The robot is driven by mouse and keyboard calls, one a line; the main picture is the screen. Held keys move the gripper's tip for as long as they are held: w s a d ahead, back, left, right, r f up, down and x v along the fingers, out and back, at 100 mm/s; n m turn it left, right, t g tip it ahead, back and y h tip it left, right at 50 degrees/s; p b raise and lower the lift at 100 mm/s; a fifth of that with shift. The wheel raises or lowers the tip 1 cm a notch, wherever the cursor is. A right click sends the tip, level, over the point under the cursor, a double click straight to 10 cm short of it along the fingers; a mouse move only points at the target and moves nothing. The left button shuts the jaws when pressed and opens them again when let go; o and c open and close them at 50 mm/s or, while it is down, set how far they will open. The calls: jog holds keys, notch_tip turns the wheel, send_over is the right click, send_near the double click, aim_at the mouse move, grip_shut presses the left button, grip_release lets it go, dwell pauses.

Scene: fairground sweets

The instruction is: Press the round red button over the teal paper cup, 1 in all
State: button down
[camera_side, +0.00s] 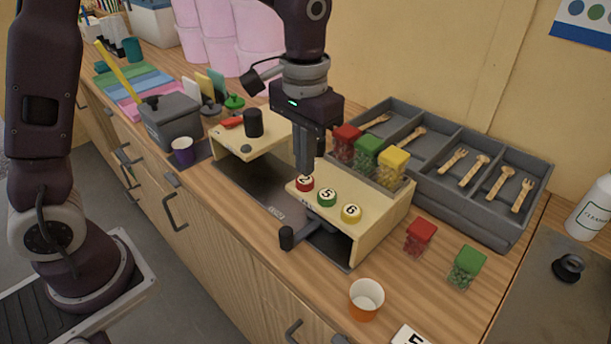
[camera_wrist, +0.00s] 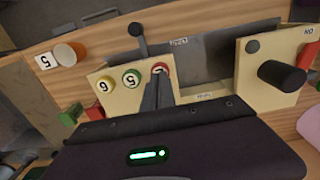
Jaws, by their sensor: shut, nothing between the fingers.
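The round red button (camera_side: 305,184) sits on the cream top of a dispenser stand (camera_side: 380,224), marked with a number that looks like 2. In the wrist view the red button (camera_wrist: 160,68) is partly covered by my fingers. My gripper (camera_side: 304,171) is shut and empty, pointing down right over the red button. Its tips are at or just above the button; I cannot tell whether they touch. It also shows in the wrist view (camera_wrist: 157,80). No teal paper cup is clearly visible beneath the button; the space under the stand is largely hidden.
A green button (camera_side: 327,198) and a yellow button (camera_side: 351,213) sit close beside the red one. A black-knobbed lever (camera_side: 287,238) sticks out in front. Sweet-filled boxes (camera_side: 368,157) stand behind.

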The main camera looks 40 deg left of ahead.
dwell(0.3)
jog(key=shift+f, duration=1.15)
jog(key=shift+r, duration=1.15)
jog(key=shift+r, duration=0.1)
notch_tip(320, 180, up, 4)
jog(key=shift+r, duration=0.45)
